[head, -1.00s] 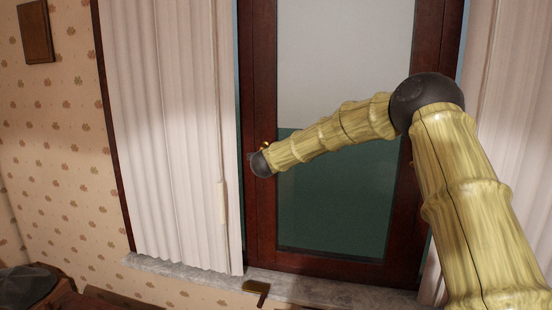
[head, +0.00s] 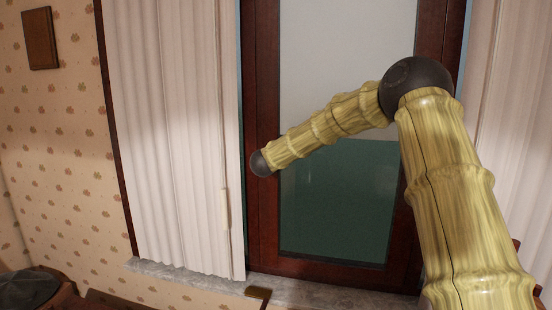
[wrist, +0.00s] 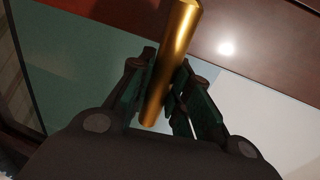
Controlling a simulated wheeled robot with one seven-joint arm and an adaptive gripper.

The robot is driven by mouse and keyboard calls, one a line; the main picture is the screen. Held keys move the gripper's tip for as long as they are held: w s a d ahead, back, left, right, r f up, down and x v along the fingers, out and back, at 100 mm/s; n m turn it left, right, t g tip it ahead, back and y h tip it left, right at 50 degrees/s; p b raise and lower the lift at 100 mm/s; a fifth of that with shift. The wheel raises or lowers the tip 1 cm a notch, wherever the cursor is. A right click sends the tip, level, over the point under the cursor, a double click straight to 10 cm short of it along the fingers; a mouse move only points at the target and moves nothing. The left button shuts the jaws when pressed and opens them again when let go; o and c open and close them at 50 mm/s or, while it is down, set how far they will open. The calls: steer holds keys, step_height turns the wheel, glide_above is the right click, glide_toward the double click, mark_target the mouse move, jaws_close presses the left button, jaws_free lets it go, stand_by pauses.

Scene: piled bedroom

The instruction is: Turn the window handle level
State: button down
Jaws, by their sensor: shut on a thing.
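The brass window handle (wrist: 178,35) is a smooth bar. In the wrist view it runs on a slant from upper right to lower left. My gripper (wrist: 167,62) is shut on it, one dark finger on each side of the bar. In the head view the handle and my fingers are hidden behind the dark end of my arm, at the left upright of the window frame (head: 263,215). That frame is dark red wood around a glass pane (head: 335,215). I cannot tell from these views how near level the handle is.
A pleated white curtain (head: 165,150) hangs close to the left of the window. A second curtain (head: 497,120) hangs at the right.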

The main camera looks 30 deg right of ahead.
steer(key=shift+r, duration=0.15)
steer(key=c, duration=1.3)
jaws_free()
steer(key=shift+a, duration=0.1)
steer(key=v, duration=1.2)
